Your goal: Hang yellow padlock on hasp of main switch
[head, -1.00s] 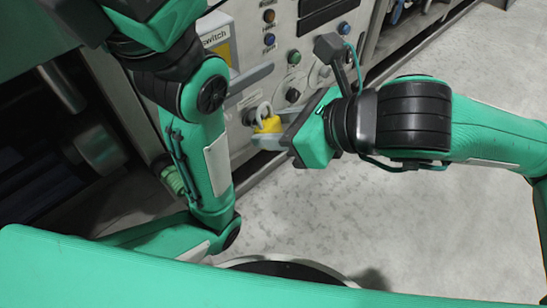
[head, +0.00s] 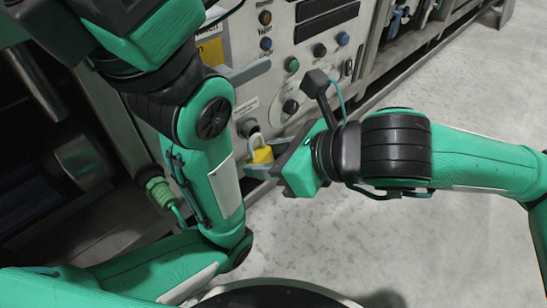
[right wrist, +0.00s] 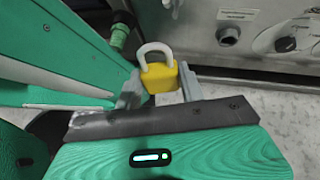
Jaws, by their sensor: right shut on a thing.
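The yellow padlock (head: 262,155) with a pale shackle is in my right gripper (head: 260,168). In the right wrist view the padlock (right wrist: 160,78) is upright between the two grey fingers, shackle up and apparently closed. The gripper (right wrist: 158,92) is shut on its body. In the head view it is in front of the control panel's lower part. A yellow plate (head: 211,52) under a partly hidden sign is on the panel at upper left. A grey bar (head: 247,73) juts out below it, partly behind my left arm. I cannot make out the hasp. My left gripper is out of frame.
The control panel (head: 320,30) carries several coloured buttons and a black knob (head: 290,107). A round dark fitting (head: 248,127) is just above the padlock. My left arm covers the panel's left side. Open grey floor (head: 440,240) lies at right.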

